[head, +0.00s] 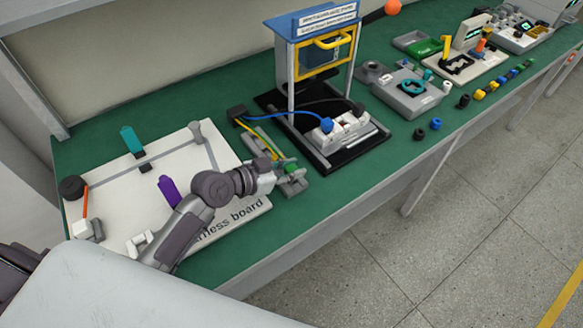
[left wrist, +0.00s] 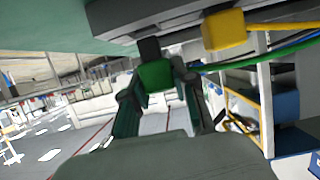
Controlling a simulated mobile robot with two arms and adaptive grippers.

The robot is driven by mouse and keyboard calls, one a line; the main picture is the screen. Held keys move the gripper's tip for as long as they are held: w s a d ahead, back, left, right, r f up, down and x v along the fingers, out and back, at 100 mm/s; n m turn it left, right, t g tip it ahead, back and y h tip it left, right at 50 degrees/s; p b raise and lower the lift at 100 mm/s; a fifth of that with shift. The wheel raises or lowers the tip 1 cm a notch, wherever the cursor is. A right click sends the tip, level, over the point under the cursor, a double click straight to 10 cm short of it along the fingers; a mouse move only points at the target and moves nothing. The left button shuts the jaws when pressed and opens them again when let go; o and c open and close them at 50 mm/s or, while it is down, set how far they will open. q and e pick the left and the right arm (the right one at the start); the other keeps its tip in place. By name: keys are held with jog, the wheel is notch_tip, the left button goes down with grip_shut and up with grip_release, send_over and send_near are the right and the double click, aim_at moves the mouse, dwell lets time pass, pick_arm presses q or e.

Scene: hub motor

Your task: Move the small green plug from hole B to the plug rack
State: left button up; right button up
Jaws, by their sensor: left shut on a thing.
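My left gripper (head: 283,179) reaches over the right edge of the white board from the left. In the left wrist view its two fingers (left wrist: 158,88) are shut on a small green plug (left wrist: 155,77) with a dark end. In the head view a bit of green (head: 291,169) shows at the fingertips, partly hidden by the gripper. A grey block (head: 293,188) lies beside and below the fingertips; it also shows in the left wrist view (left wrist: 165,18). I cannot tell hole B or the plug rack apart by any readable label. My right gripper is not in view.
The white harness board (head: 110,200) carries purple, teal and grey pegs. Yellow and green cables (head: 262,143) run just behind the gripper. A blue-topped stand (head: 290,75) on a black base is behind. Trays and small coloured parts fill the bench's far right.

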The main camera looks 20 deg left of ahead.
pick_arm(q)
jog(key=shift+f+b, duration=0.75)
jog(key=shift+f, duration=0.15)
jog(key=o, duration=1.1)
jog(key=shift+s+a, duration=0.15)
jog(key=v, duration=1.1)
jog(key=shift+s+a+r, duration=0.15)
jog(key=shift+s+r, duration=0.05)
jog(key=shift+r, duration=0.15)
